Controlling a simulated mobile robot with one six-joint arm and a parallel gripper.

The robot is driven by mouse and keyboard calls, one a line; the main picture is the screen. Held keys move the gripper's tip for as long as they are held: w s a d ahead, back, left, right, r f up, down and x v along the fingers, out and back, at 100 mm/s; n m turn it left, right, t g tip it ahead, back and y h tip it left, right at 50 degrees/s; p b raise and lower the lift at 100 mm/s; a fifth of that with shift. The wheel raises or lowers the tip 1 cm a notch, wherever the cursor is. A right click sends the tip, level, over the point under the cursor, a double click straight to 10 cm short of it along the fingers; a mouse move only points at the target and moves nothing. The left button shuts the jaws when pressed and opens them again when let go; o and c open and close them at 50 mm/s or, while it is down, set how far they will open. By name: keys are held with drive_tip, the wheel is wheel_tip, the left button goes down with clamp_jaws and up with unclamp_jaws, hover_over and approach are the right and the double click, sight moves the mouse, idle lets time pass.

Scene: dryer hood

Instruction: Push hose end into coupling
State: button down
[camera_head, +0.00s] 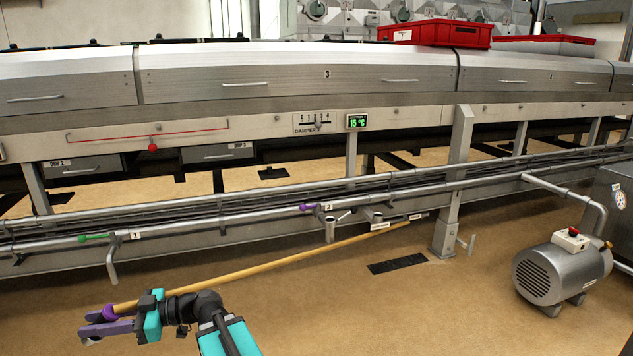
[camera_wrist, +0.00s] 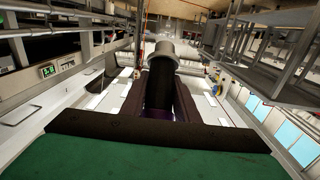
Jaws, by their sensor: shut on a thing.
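My gripper (camera_head: 97,323), with purple fingers, is at the lower left in the head view. It is shut on a hose end (camera_head: 111,312) with a purple collar. A long tan hose (camera_head: 270,260) runs nearly straight from there up right to the rail. In the wrist view a dark cylindrical hose end (camera_wrist: 160,82) stands between the fingers (camera_wrist: 158,108), its round tip beyond them.
A long metal pipe rail (camera_head: 230,215) crosses in front of the dryer hood (camera_head: 290,80). A post (camera_head: 457,180) stands right of centre. A grey motor-like unit (camera_head: 562,270) is on the floor at the right. The brown floor between is mostly clear, with a dark grate (camera_head: 397,264).

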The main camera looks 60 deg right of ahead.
drive_tip(key=w+d+r+m+t+h+p, duration=0.3)
drive_tip(key=d+r, duration=0.1)
drive_tip(key=d, duration=0.5)
drive_tip(key=w+d+r+m+t+h+p, duration=0.2)
drive_tip(key=w+d+r+h, duration=0.15)
drive_tip(key=d, duration=0.55)
drive_tip(key=d+r+m+h+p, duration=0.2)
drive_tip(key=d+m+h+p, duration=0.15)
drive_tip(key=d, duration=0.65)
drive_tip(key=s+d+r+m+t+h+p, duration=0.15)
drive_tip(key=d+h, duration=0.35)
drive_tip(key=d, duration=0.6)
drive_tip(key=d+r+m+h+p, duration=0.2)
drive_tip(key=d+m+h+p, duration=0.15)
drive_tip(key=d, duration=0.65)
drive_tip(key=s+d+m+g+h+p, duration=0.2)
drive_tip(key=s+d, duration=0.3)
drive_tip(key=d, duration=0.4)
drive_tip(key=s+d+f+m+g+h+p, duration=0.1)
drive_tip(key=s+d+h, duration=0.3)
drive_tip(key=d, duration=0.6)
drive_tip(key=s+d+m+g+h+p, duration=0.3)
drive_tip(key=s+d, duration=0.4)
drive_tip(key=d, duration=0.3)
drive_tip(key=shift+s+d+f+m+h+p, duration=0.25)
drive_tip(key=shift+f+m+h+p, duration=0.1)
drive_tip(key=shift+f+m+h, duration=0.15)
drive_tip(key=shift+g, duration=0.25)
drive_tip(key=shift+f+b, duration=2.4)
drive_tip(key=shift+b, duration=0.2)
